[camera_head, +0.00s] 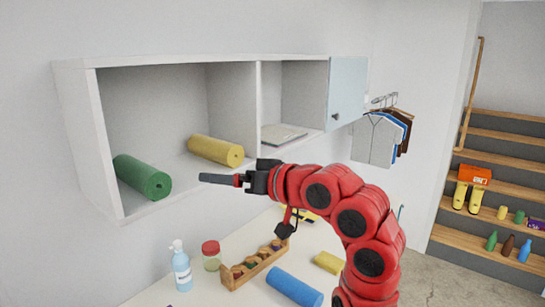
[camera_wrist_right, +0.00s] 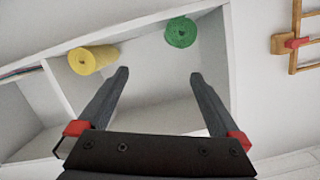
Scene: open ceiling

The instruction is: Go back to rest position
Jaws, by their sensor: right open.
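My right gripper (camera_head: 208,178) comes in on the red arm from the lower right in the head view. It points left, in front of the open wall cabinet (camera_head: 190,62). In the right wrist view the two dark fingers of the right gripper (camera_wrist_right: 160,76) are spread apart with nothing between them. A green roll (camera_head: 142,177) and a yellow roll (camera_head: 215,150) lie on the cabinet's floor. Both show beyond the fingers in the right wrist view, the yellow roll (camera_wrist_right: 92,59) at left and the green roll (camera_wrist_right: 181,32) at right. My left gripper is in neither view.
Clothes (camera_head: 382,137) hang right of the cabinet. Wooden shelves (camera_head: 500,185) stand far right.

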